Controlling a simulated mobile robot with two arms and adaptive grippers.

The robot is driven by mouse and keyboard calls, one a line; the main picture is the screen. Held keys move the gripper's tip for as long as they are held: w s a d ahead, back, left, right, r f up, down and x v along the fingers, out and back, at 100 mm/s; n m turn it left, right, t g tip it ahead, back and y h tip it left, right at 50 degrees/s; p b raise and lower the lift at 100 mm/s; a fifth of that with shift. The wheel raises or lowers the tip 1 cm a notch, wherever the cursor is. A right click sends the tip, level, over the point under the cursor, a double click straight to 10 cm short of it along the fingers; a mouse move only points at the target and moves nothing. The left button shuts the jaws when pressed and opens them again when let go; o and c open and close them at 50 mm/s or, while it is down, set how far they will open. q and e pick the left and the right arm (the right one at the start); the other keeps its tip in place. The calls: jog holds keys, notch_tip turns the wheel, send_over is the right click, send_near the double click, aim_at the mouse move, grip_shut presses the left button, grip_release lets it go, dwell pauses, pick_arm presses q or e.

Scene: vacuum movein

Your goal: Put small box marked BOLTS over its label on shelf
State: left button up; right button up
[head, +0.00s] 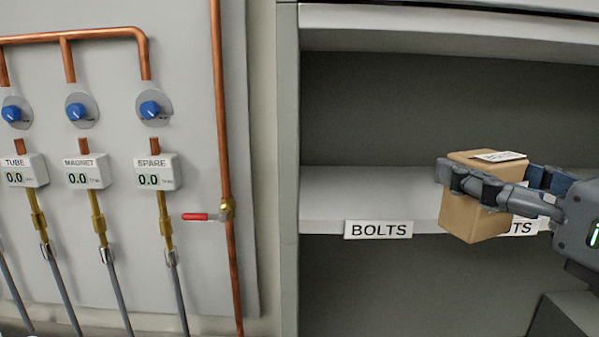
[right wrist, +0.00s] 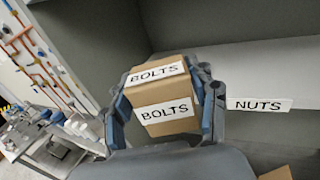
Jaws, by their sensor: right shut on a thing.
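The small brown box (head: 470,215) is held in my right gripper (head: 494,185), in front of the shelf's front edge. In the right wrist view the box (right wrist: 165,104) carries two white BOLTS labels, one on top and one on the side facing the camera. The fingers of the right gripper (right wrist: 165,103) close on both sides of it. The BOLTS label (head: 378,229) is on the shelf's (head: 330,195) front edge, left of the box. My left gripper is not in view.
A NUTS label (right wrist: 259,104) is on the shelf edge right of the box, partly hidden in the head view. The visible shelf surface above the BOLTS label is clear. The cabinet side wall (head: 288,170) stands at left, beside a copper pipe with a red-handled valve (head: 208,215).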

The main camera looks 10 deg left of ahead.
aim_at(459, 154)
jog(key=shift+w+a+r+p, duration=0.35)
jog(key=shift+w+a+p, duration=0.05)
jog(key=shift+a+p, duration=0.2)
jog(key=shift+w+a+r+p, duration=0.35)
jog(key=shift+a+p, duration=0.15)
jog(key=shift+a, duration=0.1)
jog(key=p+x, duration=0.1)
jog(key=x, duration=0.4)
jog(key=p+x, duration=0.1)
jog(key=x, duration=0.4)
jog(key=f+p+x, duration=0.1)
jog(key=x, duration=0.4)
jog(key=shift+w, duration=0.15)
notch_tip(459, 154, down, 3)
jog(key=shift+p, duration=0.65)
jog(key=shift+f, duration=0.1)
